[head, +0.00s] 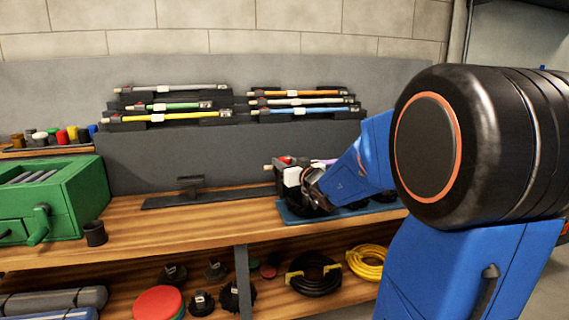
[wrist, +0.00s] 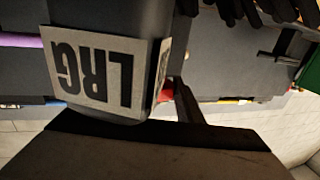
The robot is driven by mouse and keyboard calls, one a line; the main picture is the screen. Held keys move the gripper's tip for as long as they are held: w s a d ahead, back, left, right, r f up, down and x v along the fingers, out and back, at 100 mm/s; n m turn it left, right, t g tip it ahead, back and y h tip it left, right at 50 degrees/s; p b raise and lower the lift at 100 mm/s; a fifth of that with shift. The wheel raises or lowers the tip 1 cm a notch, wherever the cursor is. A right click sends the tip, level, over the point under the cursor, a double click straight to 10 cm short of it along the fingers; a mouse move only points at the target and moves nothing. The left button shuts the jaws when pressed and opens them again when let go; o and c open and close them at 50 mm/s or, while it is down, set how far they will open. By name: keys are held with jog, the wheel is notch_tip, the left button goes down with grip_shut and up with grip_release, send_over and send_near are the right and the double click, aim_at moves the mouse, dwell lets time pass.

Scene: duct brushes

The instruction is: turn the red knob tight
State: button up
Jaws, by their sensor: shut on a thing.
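A dark holder block with a white label (head: 292,177) stands at the right of the bench, with a purple rod (head: 325,162) running out of it. In the wrist view the label (wrist: 92,75) reads LRG, upside down. The red knob (head: 284,160) shows as a small red patch at the top of the block. A little red also shows beside the block in the wrist view. My gripper (head: 311,190) is at the block's front right side, shut. Its dark shape (wrist: 150,152) fills the bottom of the wrist view; the gripped surface is largely hidden.
The block stands by a blue mat (head: 290,215). A dark flat stand (head: 190,192) lies left of it. A green box (head: 70,190) and a dark cup (head: 95,233) are farther left. Racked brushes (head: 180,105) line the back. Bare wood lies in front.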

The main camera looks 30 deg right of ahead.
jog(key=shift+m+h, duration=0.7)
jog(key=shift+h, duration=0.4)
jog(key=o, duration=1)
jog(key=s+a, duration=0.1)
jog(key=s, duration=1)
jog(key=s+a, duration=0.1)
jog(key=s, duration=0.5)
jog(key=shift+s+a, duration=0.1)
jog(key=shift+a, duration=0.2)
